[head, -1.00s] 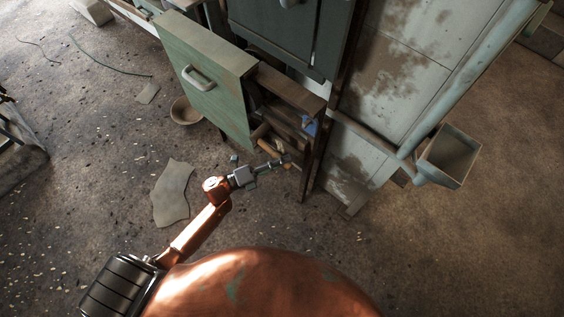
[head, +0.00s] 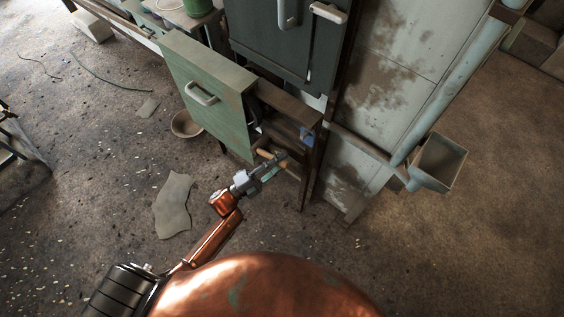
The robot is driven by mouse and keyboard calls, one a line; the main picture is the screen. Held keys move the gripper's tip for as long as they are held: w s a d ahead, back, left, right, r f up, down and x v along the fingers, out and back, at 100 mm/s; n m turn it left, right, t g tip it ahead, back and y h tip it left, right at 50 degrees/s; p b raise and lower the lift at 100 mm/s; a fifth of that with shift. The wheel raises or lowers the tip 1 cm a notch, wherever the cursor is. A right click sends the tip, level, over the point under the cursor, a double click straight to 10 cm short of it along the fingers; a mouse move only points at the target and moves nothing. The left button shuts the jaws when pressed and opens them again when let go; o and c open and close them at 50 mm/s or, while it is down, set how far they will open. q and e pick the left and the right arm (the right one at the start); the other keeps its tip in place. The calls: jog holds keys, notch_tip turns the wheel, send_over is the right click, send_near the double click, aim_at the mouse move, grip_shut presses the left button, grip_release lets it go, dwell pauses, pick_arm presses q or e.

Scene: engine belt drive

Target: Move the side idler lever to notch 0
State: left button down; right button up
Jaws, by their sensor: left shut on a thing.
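My left gripper (head: 276,161) reaches into the open lower bay of the dark cabinet, beside the green panel. It is shut on a small tan bar (head: 264,154), which looks like the handle of the side idler lever. The fingers and the bay's shadow hide most of the lever. The notches are too small and dark to make out. A small blue part (head: 306,135) shows in the bay, above and right of the gripper. My right gripper is not in view.
The green panel (head: 206,75) with a pale handle stands out just left of the bay. A rusty post (head: 311,165) bounds the bay on the right. A bowl (head: 185,124) and a flat sheet (head: 173,205) lie on the floor. A bin (head: 438,163) hangs at the right.

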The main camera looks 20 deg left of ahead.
pick_arm(q)
jog(key=shift+a+r, duration=0.1)
jog(key=shift+r, duration=0.05)
jog(key=c, duration=1.7)
grip_release()
jog(key=shift+o, duration=0.2)
jog(key=shift+s+a+f, duration=0.2)
jog(key=shift+s+f, duration=0.05)
jog(key=v, duration=1.1)
jog(key=shift+a, duration=0.1)
